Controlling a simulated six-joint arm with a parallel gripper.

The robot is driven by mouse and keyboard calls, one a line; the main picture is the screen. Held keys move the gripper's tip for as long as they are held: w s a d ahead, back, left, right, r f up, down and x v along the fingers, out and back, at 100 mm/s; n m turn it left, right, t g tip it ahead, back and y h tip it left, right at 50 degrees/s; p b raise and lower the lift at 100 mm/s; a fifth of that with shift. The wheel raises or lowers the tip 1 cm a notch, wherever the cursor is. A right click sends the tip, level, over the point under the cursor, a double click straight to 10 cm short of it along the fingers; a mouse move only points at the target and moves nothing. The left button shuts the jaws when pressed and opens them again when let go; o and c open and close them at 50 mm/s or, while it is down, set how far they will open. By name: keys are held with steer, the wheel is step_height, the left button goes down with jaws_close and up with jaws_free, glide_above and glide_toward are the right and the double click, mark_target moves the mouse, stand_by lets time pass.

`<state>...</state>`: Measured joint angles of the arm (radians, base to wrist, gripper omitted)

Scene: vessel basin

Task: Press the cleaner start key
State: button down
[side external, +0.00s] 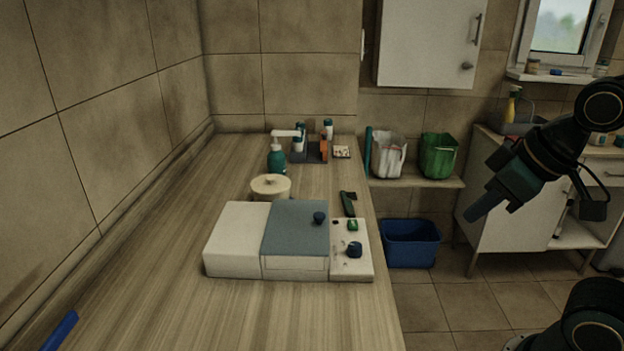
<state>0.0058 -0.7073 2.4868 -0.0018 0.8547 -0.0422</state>
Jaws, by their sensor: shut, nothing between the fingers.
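The cleaner (232,240) is a white box on the wooden counter, with a blue-grey lid (295,229) that is down and carries a dark knob. Its control panel (361,270) is on the right side. A green key (353,225) sits on the panel, with a dark round knob (354,250) in front of it and a small dark spot to its left. My gripper (474,214) is at the right, over the floor beyond the counter's edge, well apart from the panel. It points down and left, shut and empty.
A round lidded pot (270,187) stands behind the cleaner. A green pump bottle (276,158) and a dark tray with small bottles are farther back. A dark green object (348,203) lies just behind the panel. The counter's front left is mostly clear.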

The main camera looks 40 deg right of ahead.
steer(key=w+d+f+n+t, duration=0.15)
steer(key=w+n, duration=0.25)
steer(key=w, duration=1)
steer(key=n+t, duration=0.2)
steer(key=n, duration=0.2)
glide_above(357, 225)
step_height(357, 225, down, 4)
steer(key=shift+f, duration=0.2)
steer(key=shift+f, duration=0.2)
steer(key=shift+f, duration=4.2)
steer(key=shift+f, duration=0.15)
steer(key=shift+f, duration=0.3)
